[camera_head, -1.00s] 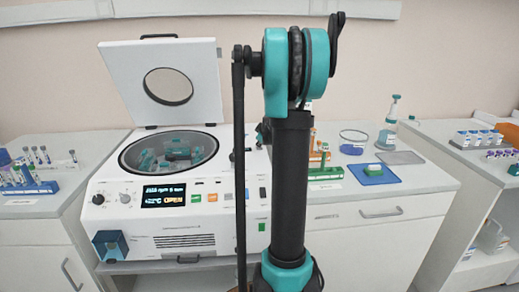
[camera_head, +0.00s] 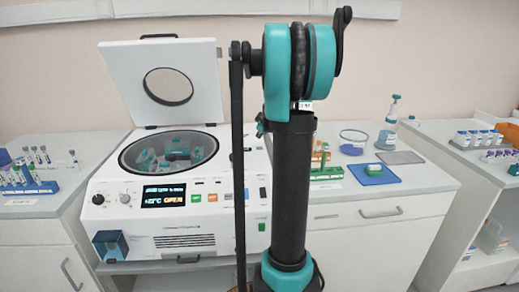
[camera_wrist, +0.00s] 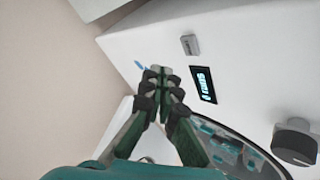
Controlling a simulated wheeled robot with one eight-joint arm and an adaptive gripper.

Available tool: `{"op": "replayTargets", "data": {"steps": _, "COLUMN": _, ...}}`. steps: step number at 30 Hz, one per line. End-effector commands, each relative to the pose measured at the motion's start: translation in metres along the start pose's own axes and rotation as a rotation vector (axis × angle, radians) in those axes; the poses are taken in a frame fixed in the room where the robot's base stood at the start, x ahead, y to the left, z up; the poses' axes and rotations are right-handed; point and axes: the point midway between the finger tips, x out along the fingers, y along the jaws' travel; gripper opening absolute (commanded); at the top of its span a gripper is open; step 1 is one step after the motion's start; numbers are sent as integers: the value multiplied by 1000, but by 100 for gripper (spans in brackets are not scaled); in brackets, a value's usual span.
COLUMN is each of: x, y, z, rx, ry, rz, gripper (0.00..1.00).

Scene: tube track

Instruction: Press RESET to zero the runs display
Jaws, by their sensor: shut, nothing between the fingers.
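In the wrist view, a small dark display (camera_wrist: 203,85) with pale blue text shows on the white casing. The text is sideways and seems to read "runs"; its digit is too small to read surely. A grey rectangular button (camera_wrist: 190,44) sits just above the display, its label too small to read. My gripper (camera_wrist: 163,72) is shut and empty, to the left of the display and below left of the button. I cannot tell whether its tips touch the casing. In the head view my arm hides the gripper, and I cannot make out the runs display or button there.
The open-lidded centrifuge (camera_head: 110,215) stands on the counter. Its round bowl (camera_wrist: 235,150) and a dark knob (camera_wrist: 295,142) lie near the gripper. The raised lid (camera_head: 120,75) stands behind. Tube racks (camera_head: 30,189) stand left, a blue tray (camera_head: 374,175) right.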

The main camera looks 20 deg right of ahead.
Motion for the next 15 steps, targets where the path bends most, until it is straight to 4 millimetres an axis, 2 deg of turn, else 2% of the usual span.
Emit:
{"op": "replayTargets", "data": {"steps": 6, "x": -12, "y": 9, "z": -9, "rx": 0, "ry": 0, "rz": 0, "gripper": 0}}
{"op": "replayTargets", "data": {"steps": 15, "x": -14, "y": 10, "z": -10, "rx": 0, "ry": 0, "rz": 0, "gripper": 0}}
